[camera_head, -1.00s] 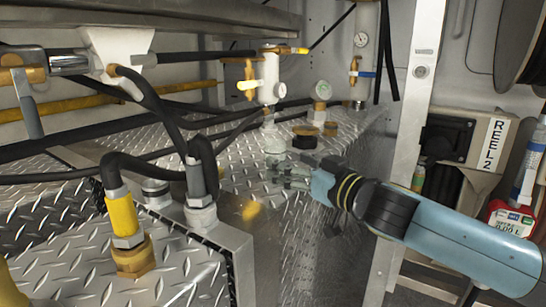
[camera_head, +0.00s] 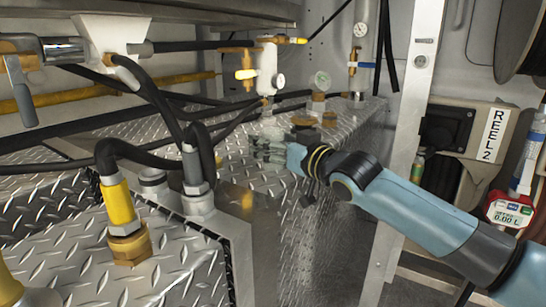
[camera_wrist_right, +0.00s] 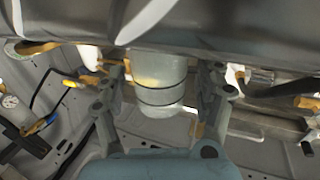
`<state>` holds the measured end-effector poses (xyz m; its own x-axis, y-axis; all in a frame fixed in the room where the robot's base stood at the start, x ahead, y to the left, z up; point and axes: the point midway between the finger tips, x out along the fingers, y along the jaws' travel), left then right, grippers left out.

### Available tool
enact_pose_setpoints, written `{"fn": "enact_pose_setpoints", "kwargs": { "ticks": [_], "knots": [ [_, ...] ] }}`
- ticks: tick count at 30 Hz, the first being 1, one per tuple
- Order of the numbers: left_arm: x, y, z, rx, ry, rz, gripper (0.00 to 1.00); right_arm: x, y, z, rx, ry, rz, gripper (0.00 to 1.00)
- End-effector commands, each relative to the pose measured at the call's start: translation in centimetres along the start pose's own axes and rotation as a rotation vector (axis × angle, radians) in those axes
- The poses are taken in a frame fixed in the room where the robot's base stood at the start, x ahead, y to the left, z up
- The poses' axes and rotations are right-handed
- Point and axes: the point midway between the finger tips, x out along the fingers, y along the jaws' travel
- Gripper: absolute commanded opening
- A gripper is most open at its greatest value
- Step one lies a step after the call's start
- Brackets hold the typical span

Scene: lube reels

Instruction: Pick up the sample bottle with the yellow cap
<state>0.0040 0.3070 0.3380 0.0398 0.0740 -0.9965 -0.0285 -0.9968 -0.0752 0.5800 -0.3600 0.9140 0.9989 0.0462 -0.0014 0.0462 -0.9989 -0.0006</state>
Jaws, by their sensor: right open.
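A clear, pale sample bottle (camera_wrist_right: 160,85) stands between the two fingers of my right gripper in the right wrist view. It has dark bands around it and a yellowish tint on one side. In the head view a pale, clear bottle shape (camera_head: 268,126) shows on the diamond-plate tank top, just beyond the fingertips. No yellow cap can be made out clearly. My right gripper (camera_head: 262,149) is open, with one finger on each side of the bottle; contact cannot be told. My left gripper is not in view.
A white valve with a yellow handle (camera_head: 246,74) stands behind the bottle. Black hoses (camera_head: 150,160) and a yellow-sleeved fitting (camera_head: 118,205) crowd the left. A REEL 2 panel (camera_head: 493,134) is at right.

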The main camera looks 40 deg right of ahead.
Motion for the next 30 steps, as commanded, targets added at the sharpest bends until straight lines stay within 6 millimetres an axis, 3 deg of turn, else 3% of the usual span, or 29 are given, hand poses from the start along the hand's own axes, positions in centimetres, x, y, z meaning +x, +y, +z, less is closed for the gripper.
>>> {"fn": "enact_pose_setpoints", "kwargs": {
  "ticks": [4, 16, 25, 30],
  "knots": [
    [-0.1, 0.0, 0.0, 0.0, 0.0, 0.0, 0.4, 0.0, 0.0, -0.1, 0.0, 0.001, 0.0, 0.69],
    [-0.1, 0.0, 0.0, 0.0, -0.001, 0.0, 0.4, 0.0, 0.0, -0.1, -0.001, 0.001, 0.0, 0.18],
    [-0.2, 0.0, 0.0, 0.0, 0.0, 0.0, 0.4, 0.0, 0.0, -0.4, -0.001, 0.002, 0.0, 0.18],
    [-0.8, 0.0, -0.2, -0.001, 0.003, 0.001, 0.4, 0.0, 0.0, -2.1, -0.003, 0.005, -0.001, 0.18]
  ]
}}
